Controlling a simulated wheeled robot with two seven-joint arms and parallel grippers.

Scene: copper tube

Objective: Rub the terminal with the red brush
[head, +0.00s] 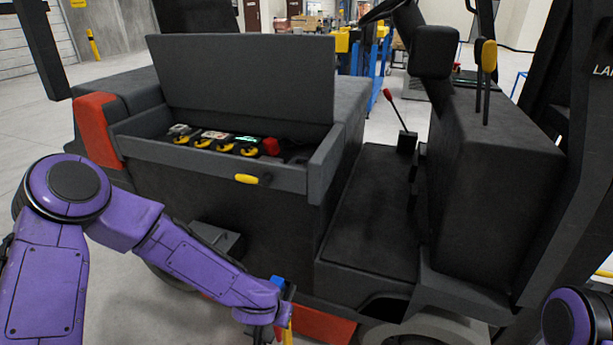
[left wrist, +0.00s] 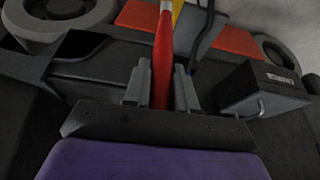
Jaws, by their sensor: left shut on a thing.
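My left gripper (left wrist: 160,80) is shut on the red brush (left wrist: 162,62), whose red handle stands between the two fingers in the left wrist view. The brush's far end runs out of the top of that view, so the bristles are hidden. In the head view my left arm reaches low in front of the dark vehicle, and the brush is not clearly visible there. The open compartment holds a row of dark units with yellow parts (head: 226,143) and a red cap (head: 271,146) at the right end. I cannot tell which part is the terminal. My right gripper is out of view.
The compartment's lid (head: 245,80) stands raised behind the row. The front wall carries a yellow latch (head: 247,179). A red-knobbed lever (head: 398,112) stands right of it. Blue and yellow pieces (head: 278,283) show beside my left wrist. A grey box (left wrist: 262,90) is close by.

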